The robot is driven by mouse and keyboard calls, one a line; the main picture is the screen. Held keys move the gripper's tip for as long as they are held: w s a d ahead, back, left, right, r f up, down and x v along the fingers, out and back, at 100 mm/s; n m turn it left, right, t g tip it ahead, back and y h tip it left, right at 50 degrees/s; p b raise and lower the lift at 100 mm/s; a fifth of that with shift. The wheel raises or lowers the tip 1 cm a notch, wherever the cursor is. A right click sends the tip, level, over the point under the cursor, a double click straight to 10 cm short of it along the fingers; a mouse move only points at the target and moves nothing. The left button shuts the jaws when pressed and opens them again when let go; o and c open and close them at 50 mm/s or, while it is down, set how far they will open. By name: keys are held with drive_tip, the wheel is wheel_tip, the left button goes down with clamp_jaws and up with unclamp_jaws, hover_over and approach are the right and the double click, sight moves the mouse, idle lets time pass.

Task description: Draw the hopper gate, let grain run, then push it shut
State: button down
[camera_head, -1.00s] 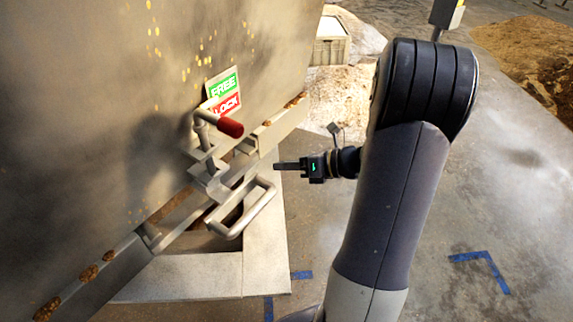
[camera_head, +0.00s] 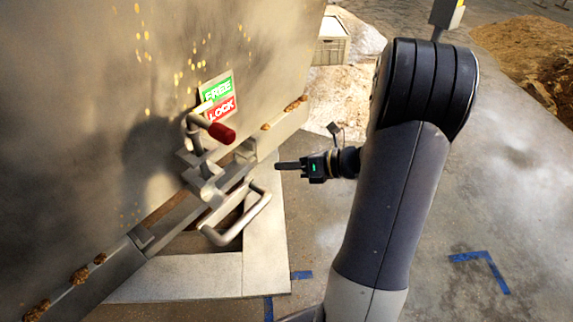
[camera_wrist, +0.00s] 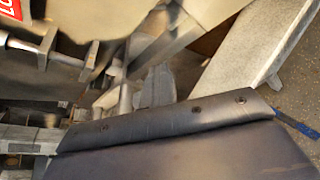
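The hopper (camera_head: 90,110) fills the left of the head view as a tilted grey metal wall. On its lower edge is the slide gate with a grey U-shaped pull handle (camera_head: 249,218). Above it is a latch lever with a red knob (camera_head: 222,133), just below the green FREE and red LOCK label (camera_head: 217,96). My gripper (camera_head: 279,166) points left, to the right of the gate, with a gap to the handle. It holds nothing that I can see; its finger opening is not clear. The wrist view shows the label's red corner (camera_wrist: 12,9) and blurred metal parts.
A pale floor frame (camera_head: 266,255) lies under the hopper. A grey crate (camera_head: 331,42) and pale grain (camera_head: 335,93) are behind; a brown grain heap (camera_head: 530,50) is at far right. Small grain clumps (camera_head: 80,274) sit on the hopper's edge. Open floor (camera_head: 460,210) lies right of my arm.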

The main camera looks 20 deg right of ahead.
drive_tip(key=c, duration=2.1)
unclamp_jaws()
drive_tip(key=shift+c, duration=0.2)
drive_tip(key=o, duration=1.2)
drive_tip(key=shift+o, duration=0.2)
